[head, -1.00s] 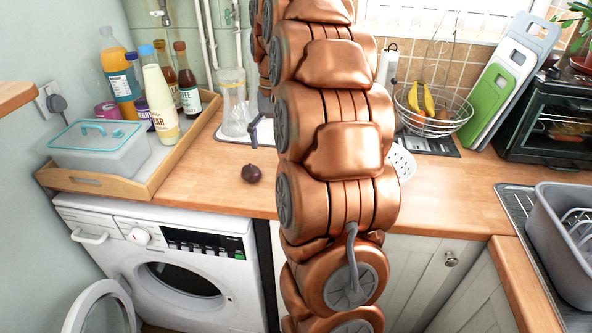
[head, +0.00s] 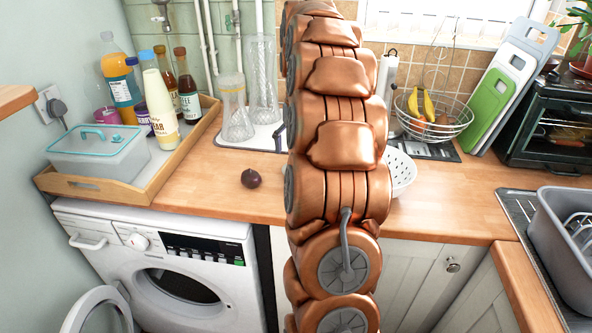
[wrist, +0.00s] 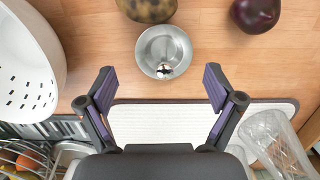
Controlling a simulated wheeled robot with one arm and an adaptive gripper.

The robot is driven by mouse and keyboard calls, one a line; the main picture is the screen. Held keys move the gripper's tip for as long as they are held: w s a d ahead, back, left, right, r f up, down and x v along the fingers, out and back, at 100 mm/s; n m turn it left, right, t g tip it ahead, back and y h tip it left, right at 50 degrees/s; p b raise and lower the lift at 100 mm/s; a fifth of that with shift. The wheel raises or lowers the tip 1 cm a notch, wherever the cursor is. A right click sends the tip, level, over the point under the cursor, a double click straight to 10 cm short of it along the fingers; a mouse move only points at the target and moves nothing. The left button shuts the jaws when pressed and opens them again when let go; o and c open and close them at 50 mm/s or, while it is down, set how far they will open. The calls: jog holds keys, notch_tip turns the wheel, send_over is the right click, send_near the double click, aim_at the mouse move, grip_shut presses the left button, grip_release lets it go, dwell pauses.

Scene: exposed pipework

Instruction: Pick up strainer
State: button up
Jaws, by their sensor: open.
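My gripper (wrist: 159,86) is open and empty, fingers wide apart. The strainer lies beyond the fingertips, about centred between them in the picture, not touched. I cannot tell the height of the fingers above the worktop. In the head view my copper-coloured arm hides the strainer and the gripper.
A white perforated colander (wrist: 25,65) stands close left; it also shows in the head view (head: 401,172). A dark onion (wrist: 254,12) and a mottled brown item (wrist: 147,6) lie beyond the strainer.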

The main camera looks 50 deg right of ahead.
jog(key=shift+a+f+p, duration=0.15)
jog(key=shift+f+p, duration=0.1)
jog(key=shift+f, duration=0.95)
jog(key=shift+a+f+p, duration=0.15)
jog(key=shift+f+p, duration=0.1)
jog(key=shift+f, duration=0.95)
jog(key=c, duration=1.1)
jog(key=shift+c, duration=0.2)
jog(key=shift+r, duration=0.15)
